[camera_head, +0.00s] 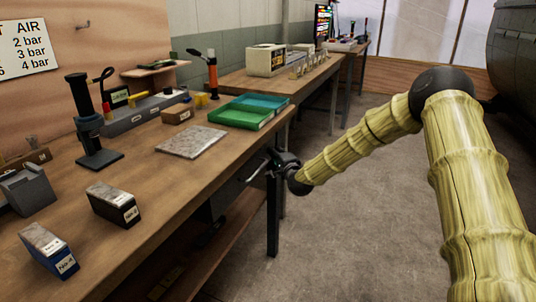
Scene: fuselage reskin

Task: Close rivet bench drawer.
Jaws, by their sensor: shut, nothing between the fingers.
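The rivet bench (150,185) is a long wooden-topped bench running from front left to the back. Its dark drawer (232,188) sits under the front edge near the far right end. A light curved handle (257,173) shows on or beside the drawer front. How far the drawer stands out is hard to tell. My gripper (272,158) is dark and shut, at the bench edge close to the drawer's right end. Its fingers are small and partly hidden, and I cannot tell whether they touch the drawer. My bamboo-like arm reaches in from the right.
On the bench stand a green tray (240,112), a grey flat plate (191,141), a black press (92,125) and labelled boxes (113,205). A lower shelf (195,250) and a dark leg (273,215) are below. The floor (350,240) to the right is clear.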

